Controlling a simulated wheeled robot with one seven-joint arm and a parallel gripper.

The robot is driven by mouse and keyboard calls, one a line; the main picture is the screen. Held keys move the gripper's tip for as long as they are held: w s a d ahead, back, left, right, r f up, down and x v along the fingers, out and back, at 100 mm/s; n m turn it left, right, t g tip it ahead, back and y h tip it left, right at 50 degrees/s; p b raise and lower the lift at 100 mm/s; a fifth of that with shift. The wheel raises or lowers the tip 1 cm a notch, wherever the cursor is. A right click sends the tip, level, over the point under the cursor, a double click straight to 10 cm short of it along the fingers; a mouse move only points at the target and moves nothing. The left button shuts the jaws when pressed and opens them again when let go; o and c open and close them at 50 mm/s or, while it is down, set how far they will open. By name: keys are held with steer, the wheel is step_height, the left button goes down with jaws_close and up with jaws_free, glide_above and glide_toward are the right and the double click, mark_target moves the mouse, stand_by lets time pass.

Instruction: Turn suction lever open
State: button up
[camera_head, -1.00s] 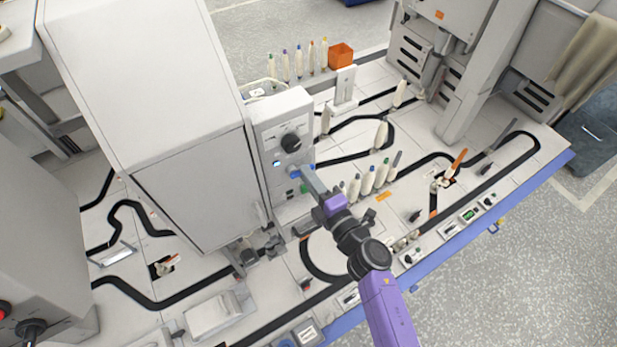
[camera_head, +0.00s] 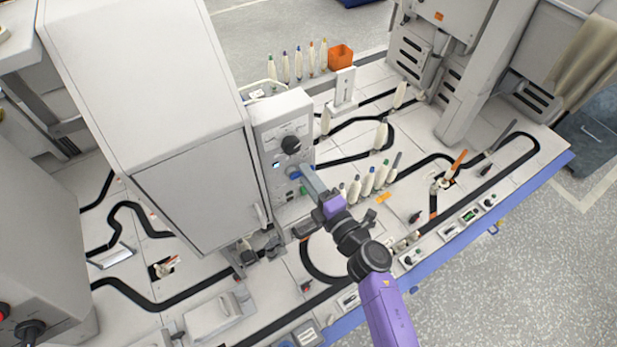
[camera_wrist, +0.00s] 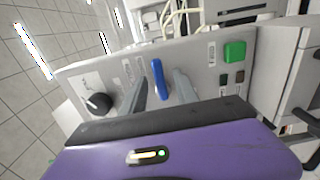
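The suction lever is a blue handle on the front panel of a light grey control box. In the wrist view the blue lever (camera_wrist: 158,78) points roughly up the picture, between my two fingers. My gripper (camera_wrist: 161,90) is open, with one finger on each side of the lever and a narrow gap showing on both sides. In the head view my gripper (camera_head: 308,180) reaches the lower part of the control box (camera_head: 283,110).
A black knob (camera_head: 291,143) sits above on the same panel. A green button (camera_wrist: 234,51) sits on the panel's right in the wrist view. Several bobbins (camera_head: 367,180) stand close to the right of my gripper. A tall grey cabinet (camera_head: 195,190) borders the box on the left.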

steer(key=v, duration=0.7)
steer(key=shift+s+d, duration=0.2)
steer(key=shift+s, duration=0.15)
